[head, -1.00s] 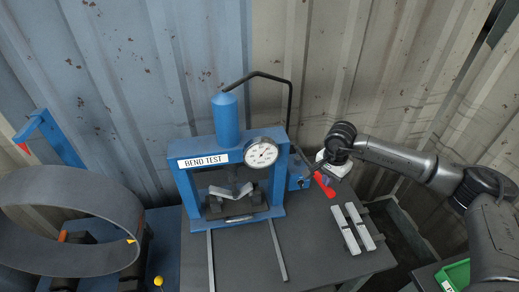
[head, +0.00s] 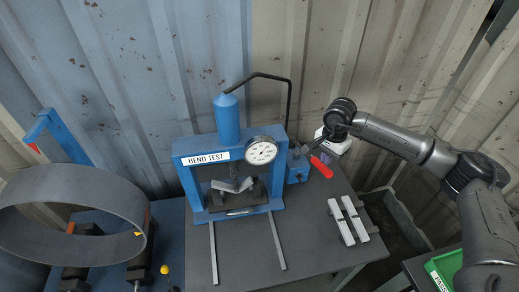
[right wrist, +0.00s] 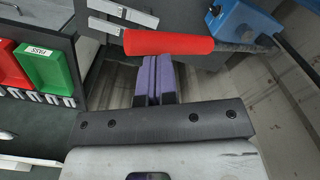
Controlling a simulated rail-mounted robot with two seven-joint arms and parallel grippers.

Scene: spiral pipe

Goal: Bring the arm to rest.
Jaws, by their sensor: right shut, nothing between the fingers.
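My right gripper (head: 323,154) is at the right of the blue bend-test press (head: 228,120), close to the press's red lever handle (head: 321,167). In the right wrist view its purple-padded fingers (right wrist: 153,75) are together with nothing between them. The red handle (right wrist: 168,42) lies across the view just past the fingertips; I cannot tell whether they touch it. A bent metal strip (head: 232,186) sits in the press. My left gripper is out of view.
Two metal strips (head: 348,220) lie on the dark table (head: 315,245) right of the press. A green bin (head: 449,270) stands at the lower right, with a red bin (right wrist: 12,68) beside it. A large grey ring (head: 70,205) stands at the left. A corrugated wall is behind.

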